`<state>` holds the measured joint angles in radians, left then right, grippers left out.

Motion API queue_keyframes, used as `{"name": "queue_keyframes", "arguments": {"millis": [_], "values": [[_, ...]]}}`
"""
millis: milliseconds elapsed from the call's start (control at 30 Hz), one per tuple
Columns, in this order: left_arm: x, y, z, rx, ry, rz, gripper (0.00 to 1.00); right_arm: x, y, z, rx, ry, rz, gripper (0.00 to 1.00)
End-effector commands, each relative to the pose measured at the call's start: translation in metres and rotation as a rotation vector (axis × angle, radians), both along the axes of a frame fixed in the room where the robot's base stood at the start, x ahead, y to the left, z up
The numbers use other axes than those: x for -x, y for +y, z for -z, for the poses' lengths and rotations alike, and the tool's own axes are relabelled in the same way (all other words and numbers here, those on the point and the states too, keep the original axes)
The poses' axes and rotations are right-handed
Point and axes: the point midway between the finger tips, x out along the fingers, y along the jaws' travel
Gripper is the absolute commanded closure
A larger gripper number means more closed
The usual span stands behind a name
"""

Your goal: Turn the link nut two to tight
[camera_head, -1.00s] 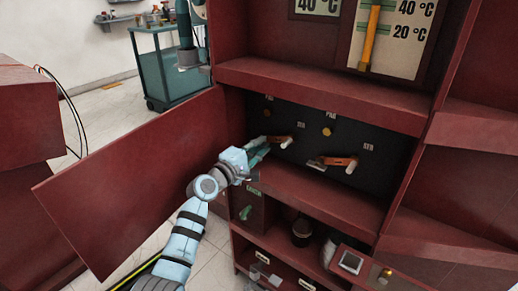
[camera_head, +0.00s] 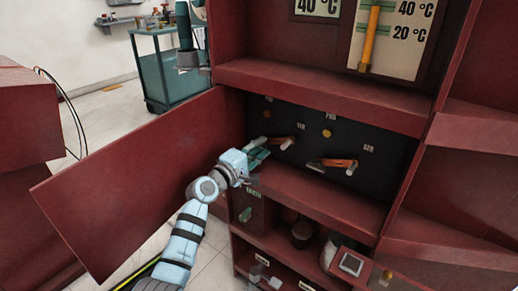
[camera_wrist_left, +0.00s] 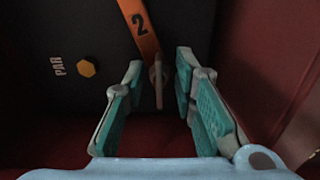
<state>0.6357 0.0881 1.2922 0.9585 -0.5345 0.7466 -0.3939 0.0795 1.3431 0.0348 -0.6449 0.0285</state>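Two orange links sit on a dark panel in the red cabinet: a left one (camera_head: 277,142) and a right one (camera_head: 338,163). In the left wrist view an orange link marked 2 (camera_wrist_left: 140,28) runs down to a pale nut (camera_wrist_left: 157,78) at its end. My left gripper (camera_head: 262,150) is at the left link's lower left end. In the left wrist view its teal fingers (camera_wrist_left: 158,92) stand apart, one on each side of the nut, with visible gaps. Contact with the nut does not show. My right gripper is not in view.
A red shelf (camera_head: 320,195) juts out below the panel, close under my left gripper. An open red door (camera_head: 130,185) stands at the left. Below the shelf are a dark jar (camera_head: 302,232) and a red box (camera_head: 350,263). A teal cart (camera_head: 165,70) stands behind.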

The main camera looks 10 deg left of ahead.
Motion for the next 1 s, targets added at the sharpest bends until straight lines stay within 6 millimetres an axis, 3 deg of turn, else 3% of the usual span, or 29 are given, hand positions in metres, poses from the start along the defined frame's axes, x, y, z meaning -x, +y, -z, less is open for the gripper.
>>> {"name": "queue_keyframes", "arguments": {"millis": [167, 500, 600, 1000], "values": [[0.007, 0.004, 0.001, -0.001, 0.000, -0.002, 0.75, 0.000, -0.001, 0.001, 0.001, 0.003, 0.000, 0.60], [0.087, 0.034, 0.001, -0.004, 0.000, 0.000, 0.75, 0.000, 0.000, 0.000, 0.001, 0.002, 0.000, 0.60], [0.103, 0.042, 0.001, -0.004, 0.000, -0.001, 0.75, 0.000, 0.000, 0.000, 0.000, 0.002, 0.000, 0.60], [0.112, 0.044, 0.000, 0.000, 0.000, 0.000, 0.75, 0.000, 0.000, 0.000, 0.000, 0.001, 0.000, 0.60]]}}
